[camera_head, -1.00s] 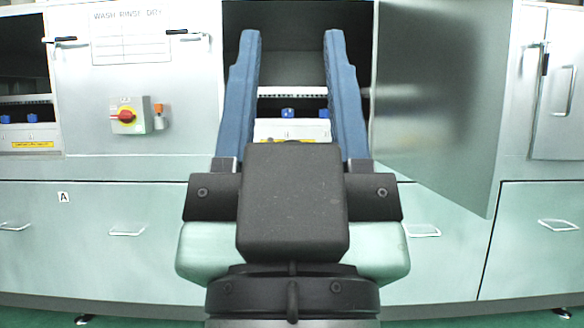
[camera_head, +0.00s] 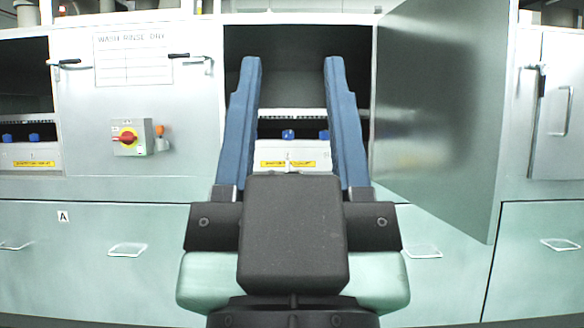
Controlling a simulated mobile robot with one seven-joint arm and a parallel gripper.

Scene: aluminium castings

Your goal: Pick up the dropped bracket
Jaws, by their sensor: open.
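I cannot make out a bracket for certain. A small pale upright piece (camera_head: 289,160) shows just above my gripper's dark body, in front of a yellow label, too small to identify. My gripper (camera_head: 292,60) is open and empty, its two blue fingers spread and pointing up in the picture, toward the open bay (camera_head: 290,82) of the washing machine. The dark body of my gripper hides the front below the bay.
A metal door (camera_head: 437,115) stands open to the right of the bay. A panel on the left carries a red rotary switch (camera_head: 127,138). Blue knobs (camera_head: 288,134) sit inside the bay. Drawers with handles (camera_head: 127,250) run along the lower front.

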